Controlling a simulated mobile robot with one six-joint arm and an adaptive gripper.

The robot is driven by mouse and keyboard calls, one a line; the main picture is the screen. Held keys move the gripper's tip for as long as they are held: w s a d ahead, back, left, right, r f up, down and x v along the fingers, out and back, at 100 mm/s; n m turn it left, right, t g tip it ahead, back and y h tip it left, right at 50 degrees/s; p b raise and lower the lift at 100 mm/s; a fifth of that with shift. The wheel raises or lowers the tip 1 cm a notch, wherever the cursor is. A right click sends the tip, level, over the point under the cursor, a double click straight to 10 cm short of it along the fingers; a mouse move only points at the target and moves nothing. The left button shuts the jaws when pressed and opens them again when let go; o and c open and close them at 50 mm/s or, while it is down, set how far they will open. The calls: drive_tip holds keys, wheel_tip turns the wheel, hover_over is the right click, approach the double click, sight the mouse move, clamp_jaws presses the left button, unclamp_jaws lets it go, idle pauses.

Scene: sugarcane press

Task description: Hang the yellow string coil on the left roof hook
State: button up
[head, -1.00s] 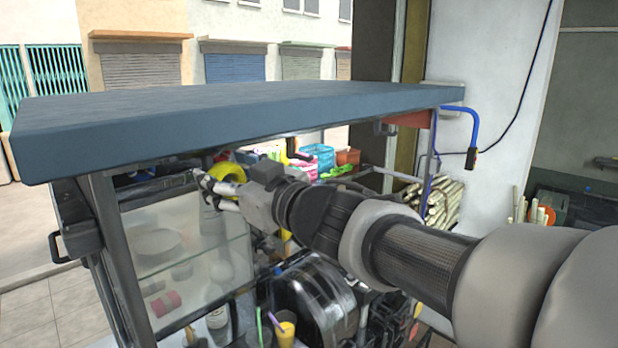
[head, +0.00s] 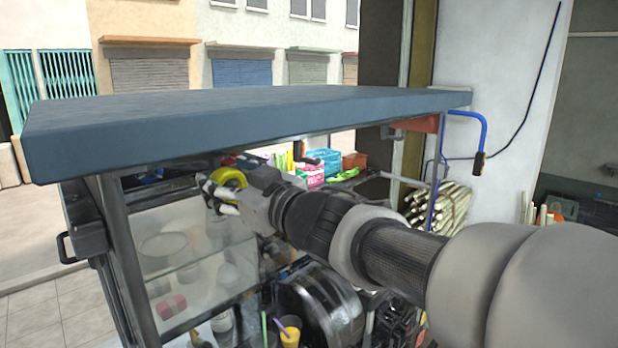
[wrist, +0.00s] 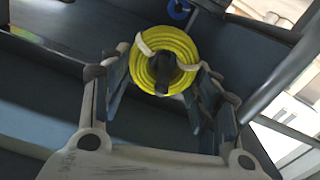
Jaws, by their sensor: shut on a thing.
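The yellow string coil (wrist: 183,46) is a round, thick ring between the fingers of my gripper (wrist: 163,72) in the wrist view. A dark upright piece shows across the middle of the ring; I cannot tell whether it is a tie or a hook. In the head view the coil (head: 231,179) is partly covered by my gripper (head: 212,190), which is under the front edge of the blue roof (head: 240,110). My gripper is shut on the coil. The left roof hook cannot be made out clearly in either view.
A glass display case (head: 190,250) stands below my gripper, with a yellow cup (head: 289,333) near the counter front. Coloured baskets (head: 318,165) stand behind. A roof post (head: 122,260) is at the left. A blue ring (wrist: 179,9) shows beyond the coil.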

drive_tip(key=o, duration=1.1)
drive_tip(key=shift+c, duration=0.2)
drive_tip(key=shift+d, duration=0.15)
